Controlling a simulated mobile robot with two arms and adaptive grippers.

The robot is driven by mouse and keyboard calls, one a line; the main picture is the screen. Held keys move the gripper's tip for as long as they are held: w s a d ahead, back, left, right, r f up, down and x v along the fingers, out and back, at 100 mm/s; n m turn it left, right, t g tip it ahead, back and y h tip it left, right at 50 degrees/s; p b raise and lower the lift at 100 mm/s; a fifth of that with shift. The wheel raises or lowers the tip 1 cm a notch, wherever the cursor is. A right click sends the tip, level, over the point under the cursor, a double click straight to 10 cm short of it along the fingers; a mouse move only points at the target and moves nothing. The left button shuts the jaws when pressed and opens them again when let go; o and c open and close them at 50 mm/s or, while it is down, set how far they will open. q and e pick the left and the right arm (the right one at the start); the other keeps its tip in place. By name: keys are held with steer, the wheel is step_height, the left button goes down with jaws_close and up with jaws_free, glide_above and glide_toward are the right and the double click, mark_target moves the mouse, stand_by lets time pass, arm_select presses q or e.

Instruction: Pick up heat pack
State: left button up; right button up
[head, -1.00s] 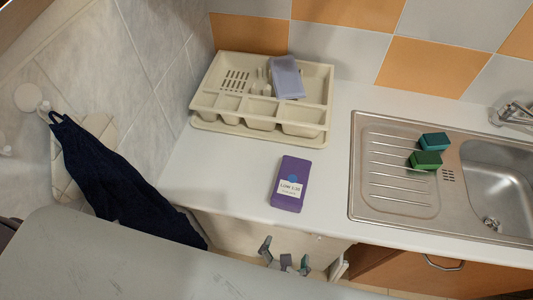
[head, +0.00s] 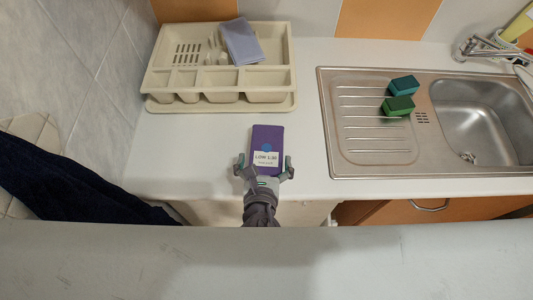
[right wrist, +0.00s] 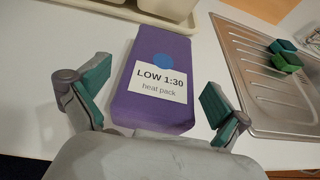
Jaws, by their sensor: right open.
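The heat pack (head: 267,137) is a purple box with a blue dot and a white label. It lies flat on the white counter near its front edge. In the right wrist view the heat pack (right wrist: 154,62) shows the label "LOW 1:30 heat pack". My right gripper (head: 264,166) is open at the near end of the heat pack. In the right wrist view its two teal-padded fingers (right wrist: 156,98) stand apart, one on each side of the pack's near end, with gaps visible. My left gripper is not in view.
A beige dish rack (head: 170,103) with a grey-blue cloth or sponge stands behind the pack. A steel sink (head: 335,128) with two green sponges (head: 398,106) is to the right. A dark towel (head: 50,185) hangs at left. Counter beside the pack is clear.

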mark_target(266, 149)
steer(key=b+x, duration=0.2)
steer(key=x, duration=0.2)
steer(key=shift+d+b, duration=0.1)
steer(key=shift+b, duration=0.3)
steer(key=shift+w, duration=0.2)
steer(key=shift+r, duration=0.1)
steer(key=shift+c, duration=0.5)
steer(key=c, duration=1.1)
steer(key=shift+c, duration=0.4)
steer(key=shift+r, duration=0.1)
